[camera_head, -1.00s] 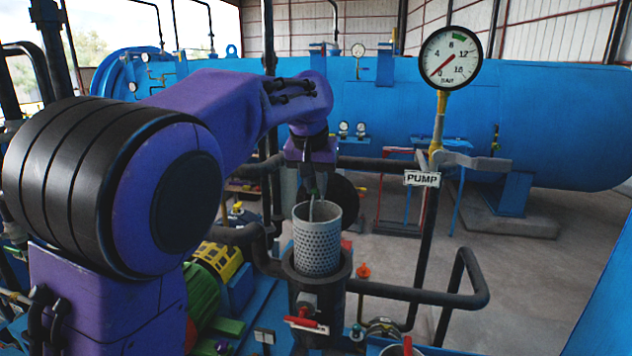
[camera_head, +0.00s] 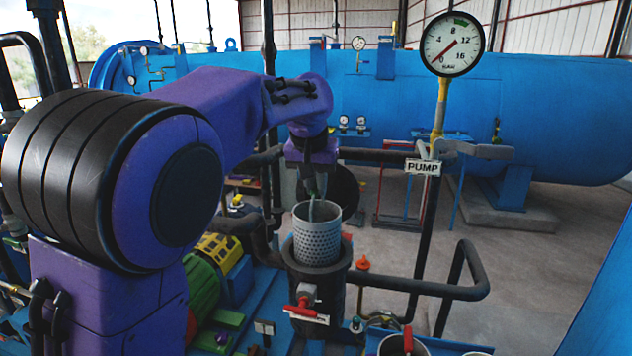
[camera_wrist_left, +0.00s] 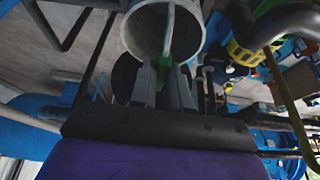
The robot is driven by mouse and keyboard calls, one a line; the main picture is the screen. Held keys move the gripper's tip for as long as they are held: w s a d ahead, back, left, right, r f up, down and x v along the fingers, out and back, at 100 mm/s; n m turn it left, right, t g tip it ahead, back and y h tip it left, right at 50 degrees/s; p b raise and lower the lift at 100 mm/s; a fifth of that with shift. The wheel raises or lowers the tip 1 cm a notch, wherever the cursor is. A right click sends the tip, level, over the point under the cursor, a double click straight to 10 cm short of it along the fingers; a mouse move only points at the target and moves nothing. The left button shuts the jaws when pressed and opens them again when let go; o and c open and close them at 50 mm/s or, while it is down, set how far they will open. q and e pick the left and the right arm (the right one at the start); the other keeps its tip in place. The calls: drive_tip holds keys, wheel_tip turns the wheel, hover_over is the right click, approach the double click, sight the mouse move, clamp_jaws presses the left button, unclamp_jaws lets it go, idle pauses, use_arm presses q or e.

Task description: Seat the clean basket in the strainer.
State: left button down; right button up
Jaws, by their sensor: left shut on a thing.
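The clean basket (camera_head: 317,240) is a light grey perforated cylinder, upright, with its lower end inside the mouth of the dark strainer (camera_head: 316,295). Much of the basket still stands above the strainer's rim. My left gripper (camera_head: 315,190) comes down from above and is shut on the basket's handle at its top. In the left wrist view the basket (camera_wrist_left: 190,40) shows its open round top with a bar across, and the gripper fingers (camera_wrist_left: 165,75) meet that bar. The basket's bottom is hidden in the strainer. My right gripper is not in view.
A red-handled valve (camera_head: 305,310) is on the strainer's front. Another open vessel with a red item (camera_head: 405,345) stands at the bottom edge. A black pipe (camera_head: 420,292) runs right of the strainer. A PUMP sign (camera_head: 422,167) hangs under a pressure gauge (camera_head: 452,44).

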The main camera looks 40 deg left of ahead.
sight(312, 219)
use_arm(q)
drive_tip(key=shift+f+b, duration=3.25)
drive_tip(key=shift+f, duration=4.3)
drive_tip(key=c, duration=1)
unclamp_jaws()
drive_tip(key=p+v, duration=0.1)
drive_tip(key=v, duration=0.9)
drive_tip(key=shift+s+d+r+p, duration=0.1)
drive_tip(key=shift+s+p, duration=0.05)
drive_tip(key=shift+p, duration=0.2)
drive_tip(key=shift+r, duration=0.1)
